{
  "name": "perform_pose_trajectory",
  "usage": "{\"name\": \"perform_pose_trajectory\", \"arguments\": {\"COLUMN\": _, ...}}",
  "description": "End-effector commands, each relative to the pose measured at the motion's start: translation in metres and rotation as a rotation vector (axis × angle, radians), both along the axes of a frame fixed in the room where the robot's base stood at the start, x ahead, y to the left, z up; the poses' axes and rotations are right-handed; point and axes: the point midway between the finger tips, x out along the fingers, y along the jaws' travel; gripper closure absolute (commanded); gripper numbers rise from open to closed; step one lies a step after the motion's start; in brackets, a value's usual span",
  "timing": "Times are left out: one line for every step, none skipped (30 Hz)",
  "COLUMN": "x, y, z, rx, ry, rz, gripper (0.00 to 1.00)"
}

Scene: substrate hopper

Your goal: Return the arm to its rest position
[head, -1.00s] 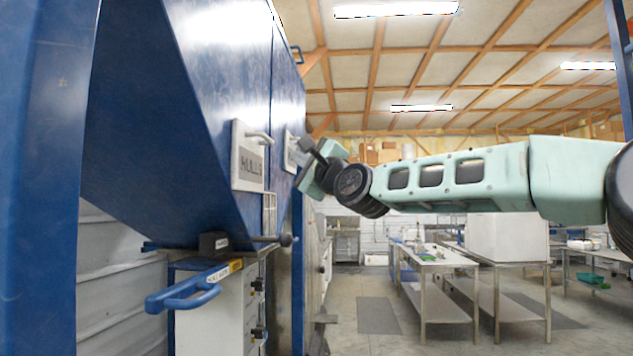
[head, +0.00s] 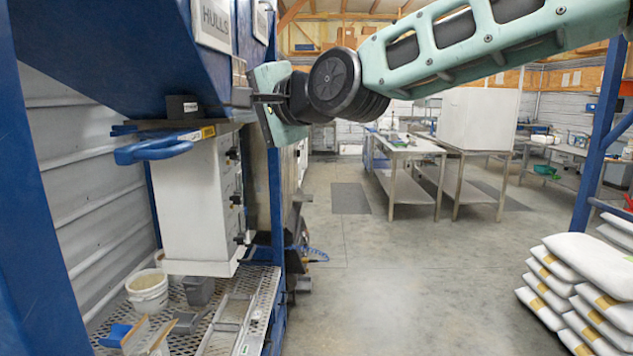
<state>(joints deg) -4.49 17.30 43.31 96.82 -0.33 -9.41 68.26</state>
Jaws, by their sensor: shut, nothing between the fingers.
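My arm reaches in from the upper right of the head view, pale green with dark joints. My gripper (head: 258,98) is at its far end, in front of the blue hopper (head: 110,60) and just right of the hopper's lower edge. Its fingers point left and look shut, with nothing seen in them. Whether they touch the hopper or the parts behind them I cannot tell.
A blue handle (head: 153,150) juts out under the hopper above a white cabinet (head: 195,205). A white bucket (head: 147,292) stands on a metal grating below. Stacked white sacks (head: 570,285) stand at right. Steel tables (head: 408,150) stand farther back. The middle floor is open.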

Motion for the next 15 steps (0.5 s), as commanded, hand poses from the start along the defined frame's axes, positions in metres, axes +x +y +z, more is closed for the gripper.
{"name": "perform_pose_trajectory", "arguments": {"x": -0.021, "y": -0.002, "z": -0.031, "rx": -0.134, "ry": -0.003, "rz": 0.034, "gripper": 1.00}}
{"name": "perform_pose_trajectory", "arguments": {"x": -0.033, "y": -0.005, "z": -0.049, "rx": -0.216, "ry": -0.006, "rz": 0.058, "gripper": 1.00}}
{"name": "perform_pose_trajectory", "arguments": {"x": -0.048, "y": -0.012, "z": -0.073, "rx": -0.324, "ry": -0.006, "rz": 0.091, "gripper": 1.00}}
{"name": "perform_pose_trajectory", "arguments": {"x": -0.060, "y": -0.018, "z": -0.091, "rx": -0.401, "ry": -0.007, "rz": 0.120, "gripper": 1.00}}
{"name": "perform_pose_trajectory", "arguments": {"x": -0.072, "y": -0.026, "z": -0.107, "rx": -0.477, "ry": -0.009, "rz": 0.148, "gripper": 1.00}}
{"name": "perform_pose_trajectory", "arguments": {"x": -0.088, "y": -0.037, "z": -0.129, "rx": -0.577, "ry": -0.007, "rz": 0.192, "gripper": 1.00}}
{"name": "perform_pose_trajectory", "arguments": {"x": -0.100, "y": -0.046, "z": -0.145, "rx": -0.649, "ry": -0.006, "rz": 0.224, "gripper": 1.00}}
{"name": "perform_pose_trajectory", "arguments": {"x": -0.113, "y": -0.056, "z": -0.160, "rx": -0.718, "ry": -0.003, "rz": 0.260, "gripper": 1.00}}
{"name": "perform_pose_trajectory", "arguments": {"x": -0.130, "y": -0.071, "z": -0.179, "rx": -0.806, "ry": 0.001, "rz": 0.310, "gripper": 1.00}}
{"name": "perform_pose_trajectory", "arguments": {"x": -0.143, "y": -0.083, "z": -0.192, "rx": -0.871, "ry": 0.006, "rz": 0.350, "gripper": 1.00}}
{"name": "perform_pose_trajectory", "arguments": {"x": -0.156, "y": -0.095, "z": -0.205, "rx": -0.932, "ry": 0.012, "rz": 0.392, "gripper": 1.00}}
{"name": "perform_pose_trajectory", "arguments": {"x": -0.173, "y": -0.113, "z": -0.221, "rx": -1.010, "ry": 0.022, "rz": 0.450, "gripper": 1.00}}
{"name": "perform_pose_trajectory", "arguments": {"x": -0.187, "y": -0.126, "z": -0.232, "rx": -1.063, "ry": 0.030, "rz": 0.495, "gripper": 1.00}}
{"name": "perform_pose_trajectory", "arguments": {"x": -0.200, "y": -0.140, "z": -0.242, "rx": -1.115, "ry": 0.039, "rz": 0.542, "gripper": 1.00}}
{"name": "perform_pose_trajectory", "arguments": {"x": -0.218, "y": -0.157, "z": -0.254, "rx": -1.176, "ry": 0.049, "rz": 0.605, "gripper": 1.00}}
